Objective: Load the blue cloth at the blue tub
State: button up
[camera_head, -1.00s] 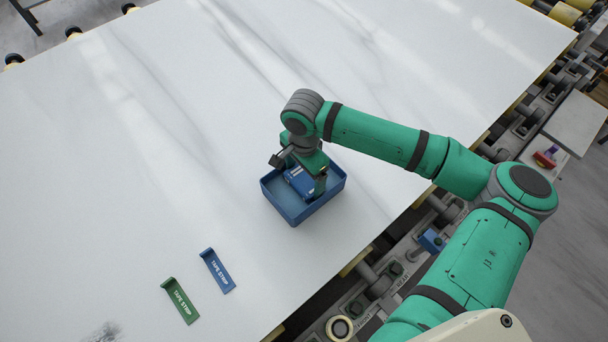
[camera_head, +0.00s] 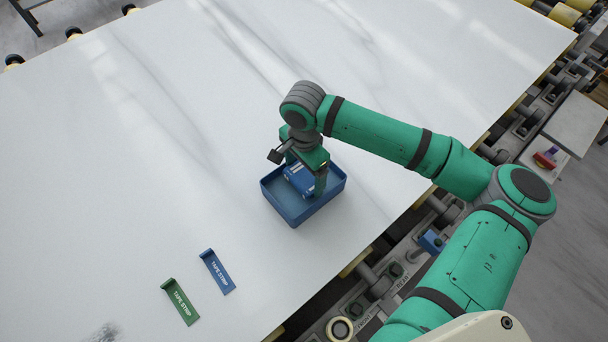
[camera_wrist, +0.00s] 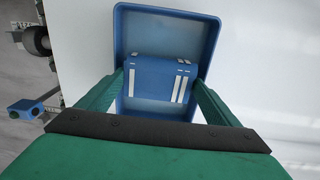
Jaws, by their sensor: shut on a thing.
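The blue cloth (camera_head: 299,180) is a folded blue bundle with white stripes. The blue tub (camera_head: 334,196) is a shallow open tray on the white slab. In the wrist view the cloth (camera_wrist: 155,80) lies between my two green fingers, with the tub's blue wall (camera_wrist: 165,13) around it. My gripper (camera_head: 307,182) points down over the tub and is shut on the cloth. It also shows in the wrist view (camera_wrist: 157,88). Whether the cloth touches the tub floor I cannot tell.
A blue tape strip holder (camera_head: 218,272) and a green one (camera_head: 180,302) lie on the white slab (camera_head: 130,180) to the lower left. The slab around the tub is otherwise clear. A roller conveyor (camera_head: 375,283) runs along the slab's right edge.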

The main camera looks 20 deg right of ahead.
aim_at(304, 175)
jog(key=shift+r, duration=2.35)
